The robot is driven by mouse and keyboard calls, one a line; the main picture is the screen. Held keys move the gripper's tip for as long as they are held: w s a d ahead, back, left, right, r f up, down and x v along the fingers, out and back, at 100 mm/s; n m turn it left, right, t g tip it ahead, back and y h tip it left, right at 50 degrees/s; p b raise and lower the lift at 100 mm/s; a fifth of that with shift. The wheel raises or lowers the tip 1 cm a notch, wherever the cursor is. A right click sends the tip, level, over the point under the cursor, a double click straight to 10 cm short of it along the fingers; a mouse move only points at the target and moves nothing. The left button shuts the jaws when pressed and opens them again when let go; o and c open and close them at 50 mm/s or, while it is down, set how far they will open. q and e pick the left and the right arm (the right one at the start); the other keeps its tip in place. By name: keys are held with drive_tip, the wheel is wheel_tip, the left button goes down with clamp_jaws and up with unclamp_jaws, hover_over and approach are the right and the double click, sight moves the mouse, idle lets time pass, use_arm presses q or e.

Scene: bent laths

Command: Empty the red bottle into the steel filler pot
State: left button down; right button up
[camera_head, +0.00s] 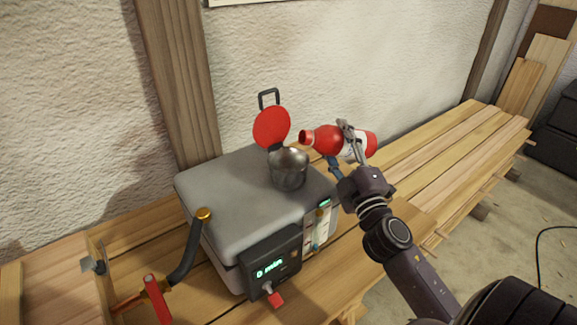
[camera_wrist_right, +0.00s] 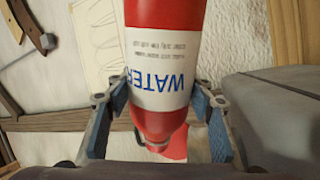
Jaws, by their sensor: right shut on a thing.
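The red bottle (camera_head: 327,139) has a white label reading WATER, which fills the middle of the right wrist view (camera_wrist_right: 162,70). My right gripper (camera_head: 350,143) is shut around the bottle's label part and holds it in the air. The bottle lies nearly level, its neck pointing left and its mouth above and right of the steel filler pot (camera_head: 289,170). The pot stands on top of a grey box, and its red round lid (camera_head: 271,127) stands open behind it. I see no liquid stream. The pot's inside is mostly hidden. My left gripper is not in view.
The grey steam box (camera_head: 225,200) stands on a bench of wooden planks (camera_head: 440,150). It has a dark control panel (camera_head: 272,264) with a green display, a sight gauge (camera_head: 319,228) and a black hose (camera_head: 190,250) with a brass fitting. A red-handled clamp (camera_head: 157,298) is at lower left.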

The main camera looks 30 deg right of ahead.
sight(330, 126)
drive_tip(key=shift+w+a+r+n+y+p, duration=0.1)
drive_tip(key=shift+a+r+n+y+p, duration=0.2)
drive_tip(key=shift+r+n+p, duration=0.25)
drive_tip(key=shift+a+r+n+y+p, duration=0.25)
drive_tip(key=shift+r+n+p, duration=0.15)
drive_tip(key=shift+r+n, duration=0.15)
drive_tip(key=shift+a+f+n+t+y, duration=0.1)
drive_tip(key=shift+n+t+y, duration=0.25)
drive_tip(key=shift+n, duration=0.85)
drive_tip(key=shift+a+r+n, duration=0.1)
drive_tip(key=shift+r+n, duration=0.25)
drive_tip(key=shift+n, duration=0.15)
drive_tip(key=shift+a+r+n+y+p, duration=0.25)
drive_tip(key=shift+r+n+y+p, duration=0.55)
drive_tip(key=shift+n+p, duration=0.45)
drive_tip(key=shift+d+r+n, duration=0.15)
drive_tip(key=shift+d+n, duration=0.1)
drive_tip(key=shift+n, duration=0.1)
drive_tip(key=shift+r, duration=0.15)
drive_tip(key=shift+a+r+n+y+p, duration=0.25)
drive_tip(key=shift+r+n+p, duration=0.1)
drive_tip(key=shift+n+p, duration=0.35)
drive_tip(key=shift+a+r+n+y+p, duration=0.1)
drive_tip(key=shift+r+n+y+p, duration=0.2)
drive_tip(key=shift+n+p, duration=0.35)
